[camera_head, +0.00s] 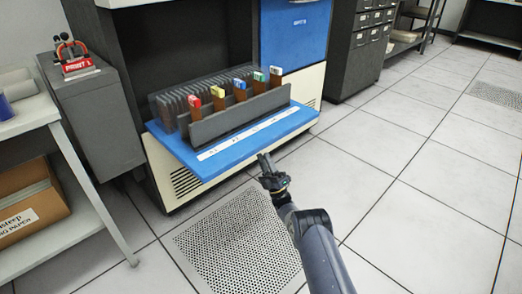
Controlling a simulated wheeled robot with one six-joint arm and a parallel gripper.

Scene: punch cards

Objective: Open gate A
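A dark grey card rack (240,119) stands on a blue ledge (190,155) that juts from a light cabinet. A white strip (240,137) with marks too small to read runs along the front of the ledge. I cannot tell which part is gate A. My gripper (263,158) is in front of the ledge's front edge, over the floor, and appears empty. Its fingers are too small and dark to tell whether they are open.
A grey cabinet (95,115) at left carries a red stand (78,66) with lettering. A white table (20,122) with a cardboard box (28,200) below stands at far left. A perforated floor panel (235,245) lies below my arm. The tiled floor at right is clear.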

